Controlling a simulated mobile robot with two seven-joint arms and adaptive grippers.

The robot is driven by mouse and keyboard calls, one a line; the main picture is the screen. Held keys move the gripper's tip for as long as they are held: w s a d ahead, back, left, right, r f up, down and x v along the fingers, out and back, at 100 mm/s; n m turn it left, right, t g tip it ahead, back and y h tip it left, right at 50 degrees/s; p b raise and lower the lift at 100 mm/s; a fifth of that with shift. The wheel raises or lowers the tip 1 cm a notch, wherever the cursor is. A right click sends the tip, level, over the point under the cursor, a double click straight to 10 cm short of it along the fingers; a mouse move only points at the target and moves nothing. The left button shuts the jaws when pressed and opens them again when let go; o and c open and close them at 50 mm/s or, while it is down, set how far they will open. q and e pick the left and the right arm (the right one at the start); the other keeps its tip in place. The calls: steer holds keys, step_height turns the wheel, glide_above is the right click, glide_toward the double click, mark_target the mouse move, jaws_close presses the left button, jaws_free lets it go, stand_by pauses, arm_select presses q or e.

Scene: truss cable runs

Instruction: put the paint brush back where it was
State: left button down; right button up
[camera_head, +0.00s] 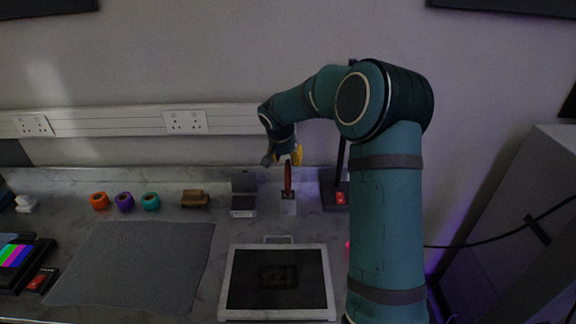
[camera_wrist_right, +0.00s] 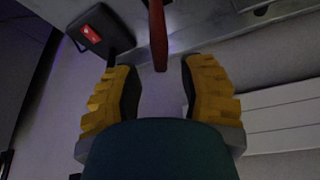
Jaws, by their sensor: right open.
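The paint brush (camera_head: 288,178) shows as a dark red handle standing about upright near the back of the counter. Its lower end is by a small pale piece (camera_head: 289,207); I cannot tell how it is held there. My right gripper (camera_head: 284,156), with yellow fingers, is just above the handle. In the right wrist view the red handle (camera_wrist_right: 157,38) ends at the gap between the open fingertips (camera_wrist_right: 158,78), touching neither finger visibly. The bristles cannot be made out. My left gripper is out of view.
A dark stand with a red label (camera_head: 340,198) is right of the brush, and a small grey box (camera_head: 243,206) left. Coloured rolls (camera_head: 125,201) and a brown block (camera_head: 194,198) sit further left. A framed dark tray (camera_head: 231,290) and grey mat (camera_head: 130,265) lie in front.

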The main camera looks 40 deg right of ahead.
steer(key=v, duration=0.6)
stand_by(0.5)
